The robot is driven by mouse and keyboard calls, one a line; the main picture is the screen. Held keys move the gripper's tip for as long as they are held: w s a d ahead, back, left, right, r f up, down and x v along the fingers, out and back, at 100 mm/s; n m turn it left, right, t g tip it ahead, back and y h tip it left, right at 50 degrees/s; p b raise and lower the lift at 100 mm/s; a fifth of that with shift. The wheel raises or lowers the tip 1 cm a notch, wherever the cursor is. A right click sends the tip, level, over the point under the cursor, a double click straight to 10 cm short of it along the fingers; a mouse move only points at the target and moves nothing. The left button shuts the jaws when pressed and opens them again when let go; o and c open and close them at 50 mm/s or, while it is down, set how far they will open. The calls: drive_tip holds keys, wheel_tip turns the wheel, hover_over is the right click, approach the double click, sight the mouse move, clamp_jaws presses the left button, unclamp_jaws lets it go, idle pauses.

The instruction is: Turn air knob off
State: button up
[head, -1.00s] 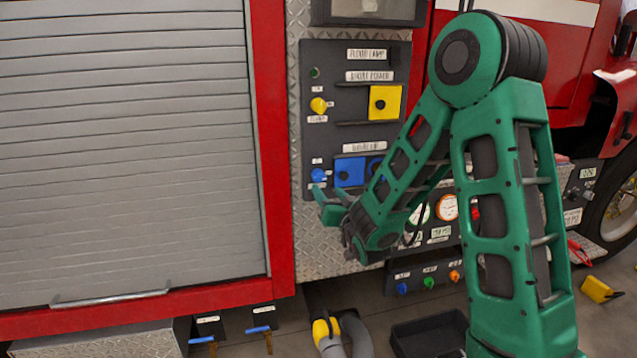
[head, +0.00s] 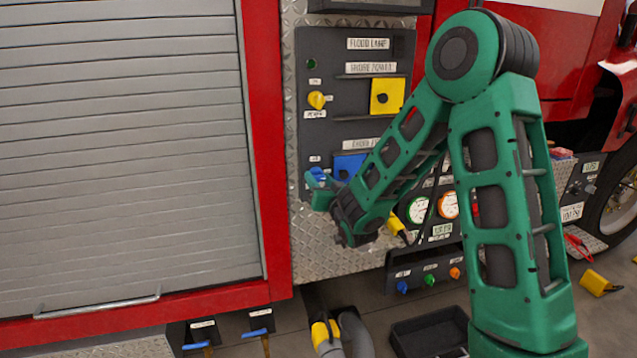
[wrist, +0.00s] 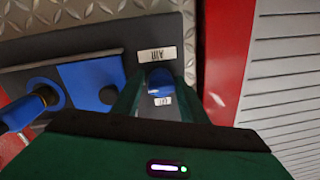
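The air knob is a blue knob on the dark panel. It shows in the head view (head: 318,174), partly covered by my gripper, and in the wrist view (wrist: 159,78) just below the white AIR label (wrist: 152,54). A small white label (wrist: 163,101) sits on its other side. My gripper (head: 316,188) is at the knob. In the wrist view my gripper (wrist: 161,82) has one green finger on each side of the knob, apart from each other. Whether the fingers touch the knob is hard to tell.
A blue socket plate (wrist: 92,84) with a blue plug (wrist: 32,105) is beside the knob. Above are a yellow knob (head: 316,100) and a yellow socket (head: 387,96). Gauges (head: 419,210) sit lower right. A red frame (head: 262,150) and grey shutter (head: 120,160) are at left.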

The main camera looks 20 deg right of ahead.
drive_tip(key=c, duration=0.5)
drive_tip(key=shift+d, duration=0.15)
drive_tip(key=shift+c, duration=0.2)
drive_tip(key=n, duration=0.3)
drive_tip(key=shift+d, duration=0.1)
drive_tip(key=n, duration=0.9)
drive_tip(key=shift+d+r+n+g+h, duration=0.1)
drive_tip(key=shift+n+g+h, duration=0.2)
drive_tip(key=shift+h, duration=0.1)
drive_tip(key=shift+r+n, duration=0.15)
drive_tip(key=shift+n, duration=2.05)
